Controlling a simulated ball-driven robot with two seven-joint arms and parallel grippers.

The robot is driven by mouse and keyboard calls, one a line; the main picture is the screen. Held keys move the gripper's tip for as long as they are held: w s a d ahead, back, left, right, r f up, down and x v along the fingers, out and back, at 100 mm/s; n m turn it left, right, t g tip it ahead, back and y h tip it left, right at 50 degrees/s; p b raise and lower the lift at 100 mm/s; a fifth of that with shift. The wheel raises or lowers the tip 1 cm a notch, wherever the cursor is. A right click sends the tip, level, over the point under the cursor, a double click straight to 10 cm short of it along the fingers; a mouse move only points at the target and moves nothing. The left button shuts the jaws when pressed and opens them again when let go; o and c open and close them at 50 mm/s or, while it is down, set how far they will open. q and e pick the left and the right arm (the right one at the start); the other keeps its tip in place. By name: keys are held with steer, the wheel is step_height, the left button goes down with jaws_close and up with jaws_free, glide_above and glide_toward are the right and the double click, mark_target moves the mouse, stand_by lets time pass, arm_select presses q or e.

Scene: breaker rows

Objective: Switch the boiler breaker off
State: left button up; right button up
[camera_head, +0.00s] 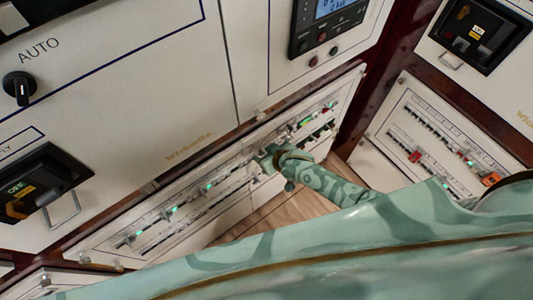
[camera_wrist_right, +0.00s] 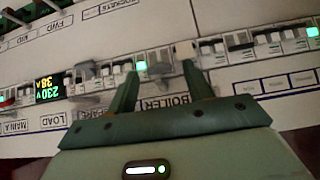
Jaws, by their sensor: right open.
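The boiler breaker (camera_wrist_right: 160,62) sits in a row of breakers on a white panel in the right wrist view. The upside-down BOILER label (camera_wrist_right: 168,103) is partly covered by my gripper. A lit green lamp (camera_wrist_right: 141,66) shows beside the breaker. My right gripper (camera_wrist_right: 160,73) is open, with one finger on each side of the breaker area; I cannot tell whether it touches. In the head view my right gripper (camera_head: 268,160) is at the lower breaker panel (camera_head: 150,236) and hides the breaker there. My left gripper is not in view.
Neighbouring breakers (camera_wrist_right: 268,45) stand close on both sides. In the head view, a cabinet with a black AUTO knob (camera_head: 19,88) rises above the row, and another breaker panel (camera_head: 430,140) stands at the right.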

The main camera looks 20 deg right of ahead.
steer(key=c, duration=1)
steer(key=shift+s+f+t+b, duration=0.2)
steer(key=shift+f+t+b, duration=0.3)
steer(key=shift+b, duration=0.4)
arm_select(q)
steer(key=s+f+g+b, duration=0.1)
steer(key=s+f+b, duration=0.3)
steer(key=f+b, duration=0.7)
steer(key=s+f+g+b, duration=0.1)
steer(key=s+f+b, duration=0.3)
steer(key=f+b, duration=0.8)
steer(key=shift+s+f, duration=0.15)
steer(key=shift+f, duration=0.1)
arm_select(e)
steer(key=shift+s+d+f+t+y, duration=0.1)
steer(key=shift+f+t+y, duration=0.75)
steer(key=shift+t, duration=1)
steer(key=shift+s+d+f+t+y, duration=0.1)
steer(key=shift+f+t+y, duration=0.7)
steer(key=shift+t, duration=1)
steer(key=shift+s+f+t+y, duration=0.1)
steer(key=shift+f+t+y, duration=0.45)
steer(key=shift+f+t, duration=0.9)
steer(key=shift+r+t, duration=0.45)
steer(key=shift+t, duration=0.05)
steer(key=o, duration=1)
